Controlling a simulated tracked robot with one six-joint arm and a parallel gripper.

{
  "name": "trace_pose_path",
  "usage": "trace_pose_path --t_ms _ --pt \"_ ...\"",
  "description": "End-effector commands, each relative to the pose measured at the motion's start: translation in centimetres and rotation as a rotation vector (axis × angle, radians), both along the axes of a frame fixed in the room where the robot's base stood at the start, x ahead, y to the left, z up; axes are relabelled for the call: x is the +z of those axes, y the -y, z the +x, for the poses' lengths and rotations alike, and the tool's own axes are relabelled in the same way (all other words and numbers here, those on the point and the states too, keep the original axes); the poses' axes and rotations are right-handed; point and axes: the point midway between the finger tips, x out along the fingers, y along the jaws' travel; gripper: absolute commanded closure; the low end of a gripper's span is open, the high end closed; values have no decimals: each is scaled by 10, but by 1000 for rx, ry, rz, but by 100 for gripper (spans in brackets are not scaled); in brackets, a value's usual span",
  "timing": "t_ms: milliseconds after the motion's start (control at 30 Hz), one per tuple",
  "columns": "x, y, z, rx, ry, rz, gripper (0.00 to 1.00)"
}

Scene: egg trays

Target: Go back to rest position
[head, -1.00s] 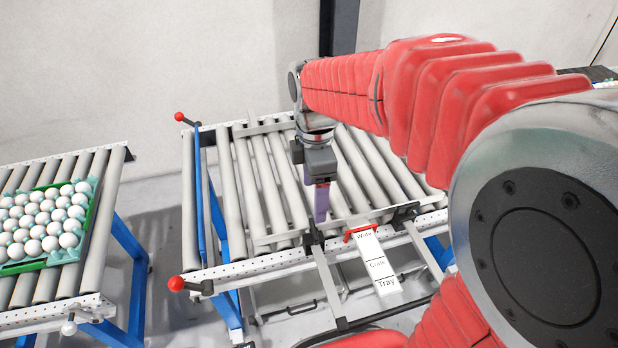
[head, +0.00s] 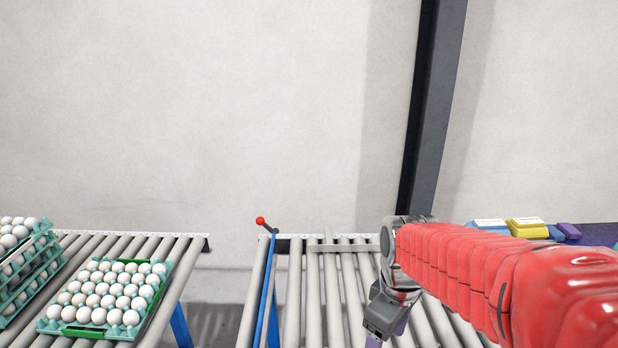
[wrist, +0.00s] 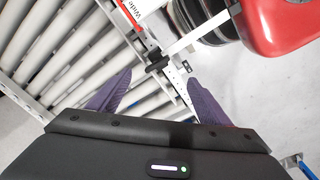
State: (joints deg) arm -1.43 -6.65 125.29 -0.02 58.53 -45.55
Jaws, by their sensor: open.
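My gripper (head: 387,337) hangs over the right part of the empty roller conveyor (head: 323,275) in the head view, with its fingertips cut off by the bottom edge. In the wrist view the two purple fingers (wrist: 157,92) are spread apart with nothing between them. Below them are the conveyor's edge rail and a black clamp. My red-sleeved arm reaches in from the right.
A teal tray of white eggs (head: 47,325) lies on the left conveyor (head: 190,262), beside a stack of egg trays (head: 40,262). A white "Wide" label (wrist: 137,10) shows in the wrist view. Yellow boxes (head: 527,228) lie at right. A wall stands behind.

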Motion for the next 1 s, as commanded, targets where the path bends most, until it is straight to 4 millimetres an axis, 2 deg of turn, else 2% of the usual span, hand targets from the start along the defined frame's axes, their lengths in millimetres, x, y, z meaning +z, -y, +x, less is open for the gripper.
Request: trace_pose_path --t_ms 300,500,733,1000 --pt "19 3 -34 -450 120 52 28" --pt "32 5 -56 -662 201 105 28" --pt "46 7 -79 -795 294 167 28" --pt "66 9 -98 -799 392 210 28"
